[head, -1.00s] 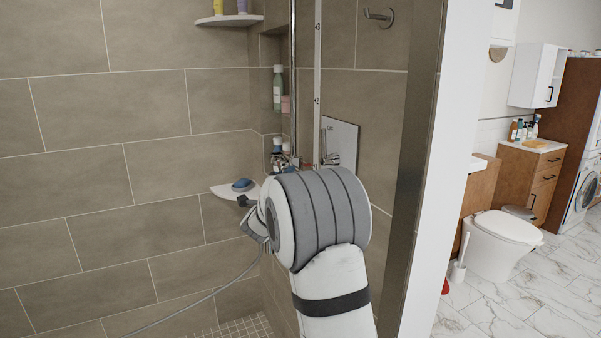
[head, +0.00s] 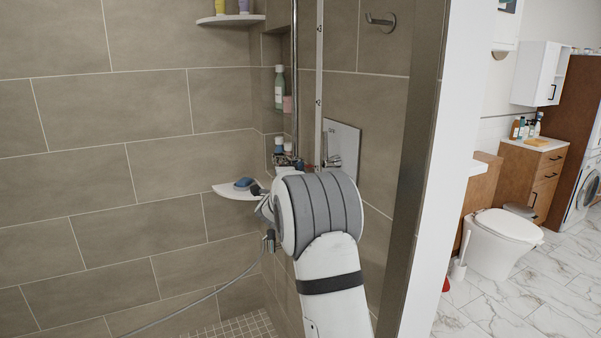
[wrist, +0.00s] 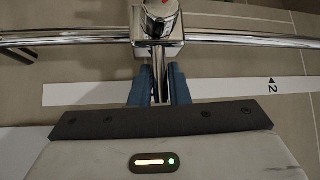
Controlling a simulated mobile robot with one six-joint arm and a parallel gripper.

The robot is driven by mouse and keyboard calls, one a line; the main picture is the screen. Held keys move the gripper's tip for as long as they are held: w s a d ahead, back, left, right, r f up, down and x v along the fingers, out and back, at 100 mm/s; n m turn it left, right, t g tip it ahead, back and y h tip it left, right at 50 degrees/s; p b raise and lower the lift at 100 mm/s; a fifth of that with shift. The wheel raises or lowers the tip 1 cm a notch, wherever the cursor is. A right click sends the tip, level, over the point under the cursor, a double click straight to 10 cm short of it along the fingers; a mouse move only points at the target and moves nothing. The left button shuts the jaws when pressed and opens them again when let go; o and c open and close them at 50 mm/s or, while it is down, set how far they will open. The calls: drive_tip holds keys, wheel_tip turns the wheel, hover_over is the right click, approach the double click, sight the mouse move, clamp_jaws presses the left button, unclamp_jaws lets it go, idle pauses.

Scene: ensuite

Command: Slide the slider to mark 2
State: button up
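The slider (wrist: 158,25) is a chrome block with a red-marked knob, sitting on a chrome rail (wrist: 240,38). Its chrome lever (wrist: 159,75) points down between the blue fingertips of my gripper (wrist: 160,84). The fingers close on the lever from both sides. A white strip (wrist: 85,93) runs along the rail and bears an arrow and the mark 2 (wrist: 272,86), to the right of the slider in the wrist view. In the head view the rail (head: 294,90) stands upright, the slider (head: 287,160) shows just above my arm, and my fingers are hidden.
Bottles stand in the niche (head: 279,90). A hose (head: 205,297) hangs low. The post (head: 412,170) is close on the right.

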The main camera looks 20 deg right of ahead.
clamp_jaws()
wheel_tip(320, 180, up, 20)
drive_tip(key=p, duration=0.7)
drive_tip(key=shift+r, duration=0.25)
drive_tip(key=shift+o, duration=2.3)
unclamp_jaws()
drive_tip(key=shift+f, duration=0.2)
